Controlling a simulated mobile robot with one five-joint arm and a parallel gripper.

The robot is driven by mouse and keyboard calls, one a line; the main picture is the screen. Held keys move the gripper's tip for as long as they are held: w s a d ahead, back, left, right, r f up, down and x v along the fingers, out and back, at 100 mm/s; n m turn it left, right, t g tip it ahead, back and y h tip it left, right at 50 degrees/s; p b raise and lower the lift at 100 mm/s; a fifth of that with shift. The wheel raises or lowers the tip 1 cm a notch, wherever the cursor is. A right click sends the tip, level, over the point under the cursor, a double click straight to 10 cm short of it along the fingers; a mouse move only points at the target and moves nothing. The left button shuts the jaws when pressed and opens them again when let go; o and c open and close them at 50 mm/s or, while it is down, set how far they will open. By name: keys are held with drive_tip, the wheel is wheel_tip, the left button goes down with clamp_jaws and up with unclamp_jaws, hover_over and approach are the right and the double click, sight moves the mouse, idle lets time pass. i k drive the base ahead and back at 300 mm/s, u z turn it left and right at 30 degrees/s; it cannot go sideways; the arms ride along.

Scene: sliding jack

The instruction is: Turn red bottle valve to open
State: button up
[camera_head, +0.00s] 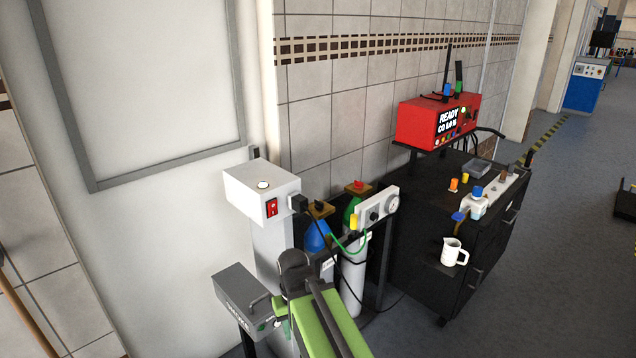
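A red valve knob (357,184) sits on top of a gas bottle with a green shoulder (352,210), near the middle of the picture by the tiled wall. The knob shows clear, with nothing touching it. Its turn position is too small to tell. The bottle's lower part is partly hidden by a grey regulator panel and a hose. My green and dark arm (330,325) rises from the bottom edge, in front of and below the bottles. I cannot make out my gripper's fingers.
A blue-shouldered bottle (317,236) with a brown top stands left of the green one. A white box with a red switch (271,207) is farther left. The regulator panel (378,208) has a gauge. A black cabinet (420,235) stands right; open floor lies beyond it.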

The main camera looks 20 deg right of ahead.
sight(359, 184)
drive_tip(key=u, duration=1.05)
drive_tip(key=k, duration=0.1)
drive_tip(key=u, duration=2.15)
drive_tip(key=k, duration=2)
drive_tip(key=z, duration=1.8)
drive_tip(key=i, duration=0.55)
drive_tip(key=u, duration=0.05)
